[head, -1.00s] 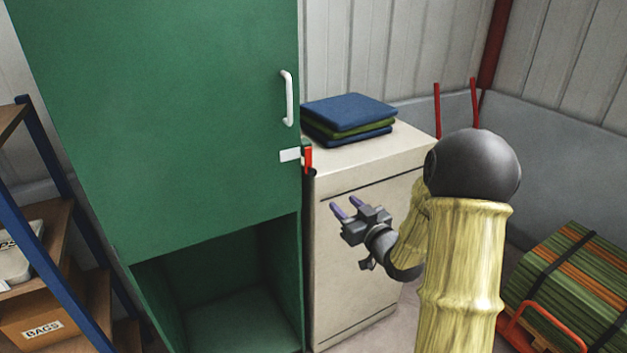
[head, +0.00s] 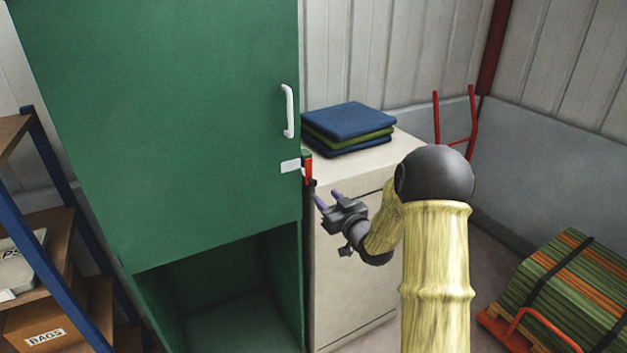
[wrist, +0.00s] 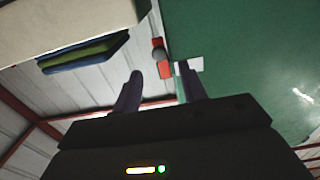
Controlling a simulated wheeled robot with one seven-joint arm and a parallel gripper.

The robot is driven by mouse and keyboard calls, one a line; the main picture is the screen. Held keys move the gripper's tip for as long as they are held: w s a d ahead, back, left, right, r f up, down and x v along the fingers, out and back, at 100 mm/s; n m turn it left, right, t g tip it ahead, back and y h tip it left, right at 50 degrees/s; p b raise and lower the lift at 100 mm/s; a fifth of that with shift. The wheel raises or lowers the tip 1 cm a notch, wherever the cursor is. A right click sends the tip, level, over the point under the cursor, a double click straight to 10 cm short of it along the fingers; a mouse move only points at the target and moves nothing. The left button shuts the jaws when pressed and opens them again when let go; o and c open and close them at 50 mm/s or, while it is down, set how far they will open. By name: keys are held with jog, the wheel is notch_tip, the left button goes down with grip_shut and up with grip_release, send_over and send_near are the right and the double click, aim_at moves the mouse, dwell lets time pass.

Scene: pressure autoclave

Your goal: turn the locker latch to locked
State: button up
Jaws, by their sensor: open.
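The green locker (head: 190,130) stands at left in the head view with its upper door shut. A red latch (head: 308,168) sits at the door's right edge, beside a white plate (head: 290,166). The red part looks upright in the head view; I cannot tell its exact setting. My gripper (head: 327,199) is open and empty, just below and right of the latch, apart from it. In the wrist view the latch (wrist: 158,50) shows ahead of and between the purple fingertips (wrist: 160,70), with the white plate (wrist: 190,65) behind the right finger.
A white handle (head: 288,111) is on the door above the latch. A cream cabinet (head: 350,260) with folded cloths (head: 348,125) stands right of the locker. Shelves (head: 50,230) stand at left. A red trolley with a strapped green stack (head: 560,285) is at right.

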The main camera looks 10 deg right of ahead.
aim_at(315, 185)
jog(key=p+x, duration=0.2)
jog(key=x, duration=0.7)
jog(key=shift+w+f, duration=0.1)
jog(key=shift+d, duration=0.3)
jog(key=c, duration=0.7)
jog(key=shift+a, duration=0.15)
grip_shut()
